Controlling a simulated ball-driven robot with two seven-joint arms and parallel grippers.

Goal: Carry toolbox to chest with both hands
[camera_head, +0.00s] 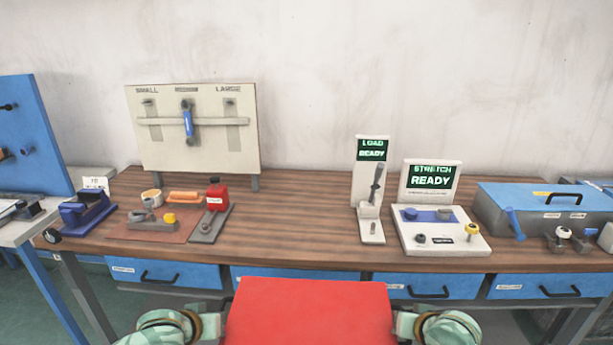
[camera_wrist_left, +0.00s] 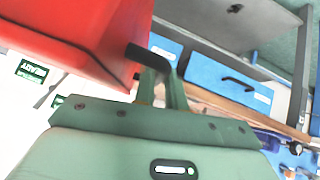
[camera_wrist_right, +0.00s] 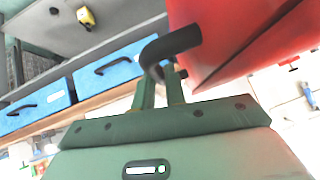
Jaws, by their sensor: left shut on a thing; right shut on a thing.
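The red toolbox (camera_head: 309,312) is in front of me at the bottom of the head view, its flat red top showing and its lower part cut off by the frame. My left gripper (camera_wrist_left: 163,88) is shut on a black side handle (camera_wrist_left: 137,54) of the toolbox, whose red wall (camera_wrist_left: 95,30) fills the upper left of the left wrist view. My right gripper (camera_wrist_right: 160,88) is shut on the handle (camera_wrist_right: 175,42) on the opposite side, with the red wall (camera_wrist_right: 240,40) beside it. The toolbox looks about level between the two hands.
A wooden workbench (camera_head: 300,225) with blue drawers (camera_head: 165,272) stands just beyond the toolbox. On it are a pegboard stand (camera_head: 200,150), a load station (camera_head: 371,195), a stretch station (camera_head: 440,245) and a blue-lidded grey box (camera_head: 545,200). A blue panel (camera_head: 35,130) is at left.

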